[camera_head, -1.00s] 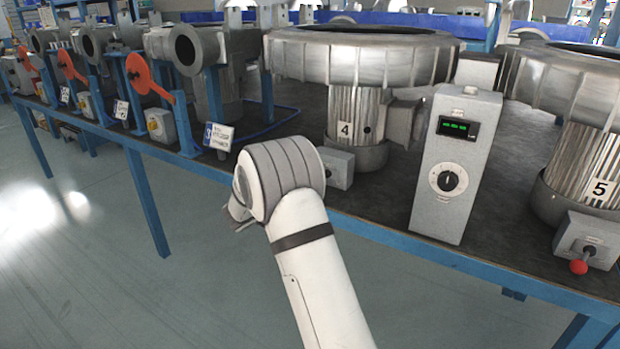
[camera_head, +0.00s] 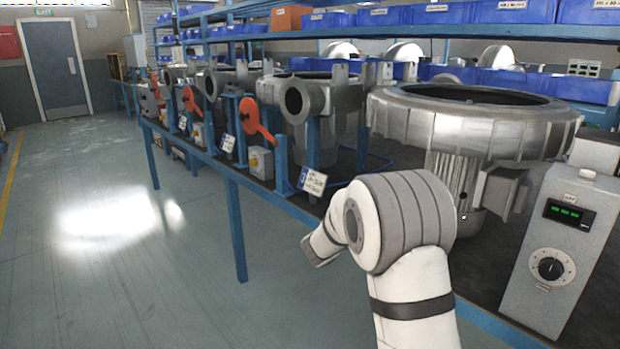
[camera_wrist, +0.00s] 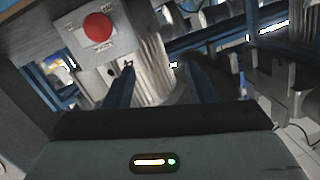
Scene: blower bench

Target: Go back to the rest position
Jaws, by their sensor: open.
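My gripper (camera_wrist: 160,66) shows in the wrist view as two dark fingers held apart, with nothing between them. My white and grey arm reaches up from the bottom of the head view, beside the bench's front edge. It hides the gripper's fingers there. In the wrist view a grey control box with a red round button (camera_wrist: 98,27) is at the upper left, beyond the fingers. A ribbed metal motor body (camera_wrist: 152,70) is behind the fingers. I cannot tell the distance to either.
The bench (camera_head: 480,312) carries a large blower (camera_head: 470,125), a grey control unit with a green display (camera_head: 562,255), and several smaller blowers with orange levers (camera_head: 256,122). Open floor (camera_head: 110,270) lies at the left, with a grey door (camera_head: 57,80) at the back.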

